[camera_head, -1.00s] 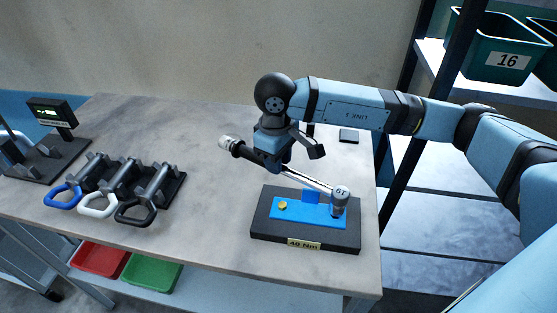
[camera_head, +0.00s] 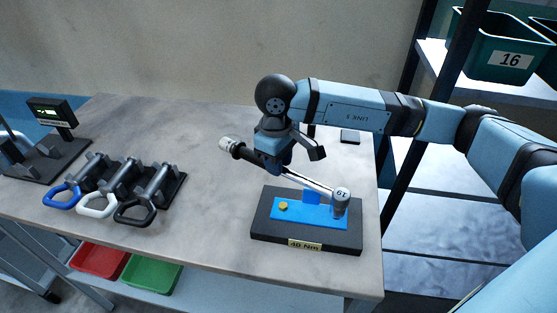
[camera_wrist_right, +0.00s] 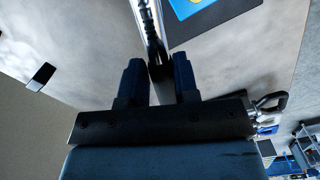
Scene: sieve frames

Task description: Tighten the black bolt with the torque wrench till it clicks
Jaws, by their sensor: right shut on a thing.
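The torque wrench (camera_head: 305,182) lies slanted over the fixture, with its black grip at the upper left and its round head marked 19 at the lower right. The head sits over the right end of a blue plate (camera_head: 308,216). The black bolt is not visible; the head covers that spot. My right gripper (camera_head: 272,163) is shut on the wrench near its black grip. In the right wrist view, the wrench (camera_wrist_right: 147,22) runs between the two fingers of the gripper (camera_wrist_right: 160,78). My left gripper is not in view.
A yellow bolt head (camera_head: 283,205) shows on the blue plate's left. The dark base (camera_head: 270,236) carries a 40 Nm label. A rack with blue, white and black handles (camera_head: 135,213) stands left, beside a device with a display (camera_head: 52,112). A small black block (camera_head: 350,136) lies behind.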

